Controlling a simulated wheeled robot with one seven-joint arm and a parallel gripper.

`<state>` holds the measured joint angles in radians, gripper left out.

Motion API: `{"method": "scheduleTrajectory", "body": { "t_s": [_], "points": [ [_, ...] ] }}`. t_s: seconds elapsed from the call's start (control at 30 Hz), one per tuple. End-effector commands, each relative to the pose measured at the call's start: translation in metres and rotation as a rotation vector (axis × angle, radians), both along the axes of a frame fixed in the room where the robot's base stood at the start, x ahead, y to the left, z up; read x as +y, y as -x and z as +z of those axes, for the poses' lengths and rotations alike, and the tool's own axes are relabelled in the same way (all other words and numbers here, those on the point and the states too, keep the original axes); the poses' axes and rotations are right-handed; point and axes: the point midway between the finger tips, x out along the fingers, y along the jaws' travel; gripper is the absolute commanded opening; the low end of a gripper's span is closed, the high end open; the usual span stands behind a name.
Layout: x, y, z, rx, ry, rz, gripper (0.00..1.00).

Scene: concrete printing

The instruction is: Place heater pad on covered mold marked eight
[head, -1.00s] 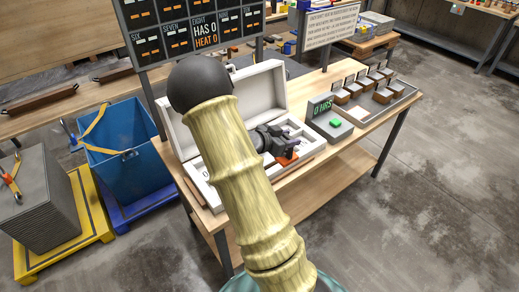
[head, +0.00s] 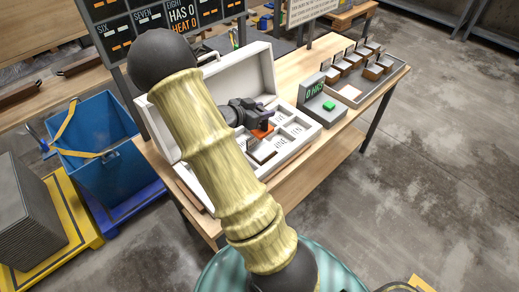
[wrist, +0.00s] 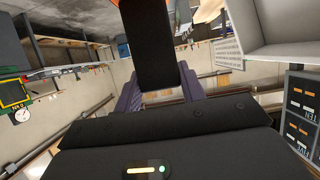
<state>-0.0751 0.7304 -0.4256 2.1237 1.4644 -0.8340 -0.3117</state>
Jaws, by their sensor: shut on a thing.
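My gripper (head: 258,116) is over the open white case (head: 225,72), its jaws shut on an orange-and-dark pad, the heater pad (head: 262,131). In the wrist view the pad (wrist: 150,42) is a dark slab with an orange edge, held between the purple fingers. The case has several white compartments with markings; the pad appears just above them, but contact cannot be told. Small blocks with upright tags stand in a grey tray (head: 348,105) at the right. No mark eight is readable on any of them, so the mold cannot be picked out.
A timer box (head: 322,104) with a green button reads 0 HRS between case and tray. A dark board (head: 175,22) behind reads EIGHT HAS 0 HEAT 0. A blue bin (head: 97,145) and a grey stack (head: 28,215) are at left. Floor at right is clear.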

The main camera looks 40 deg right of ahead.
Motion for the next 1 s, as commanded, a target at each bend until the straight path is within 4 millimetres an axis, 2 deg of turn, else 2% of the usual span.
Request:
{"method": "scheduleTrajectory", "body": {
  "t_s": [0.17, 0.5, 0.6, 1.0],
  "points": [
    [0.000, 0.000, -0.002, 0.000, 0.003, 0.000, 0.00],
    [0.000, -0.001, -0.048, 0.002, 0.004, 0.002, 0.00],
    [0.000, -0.001, -0.055, 0.000, 0.004, 0.002, 0.00],
    [0.001, -0.001, -0.060, -0.001, 0.004, 0.003, 0.00]
  ]
}}
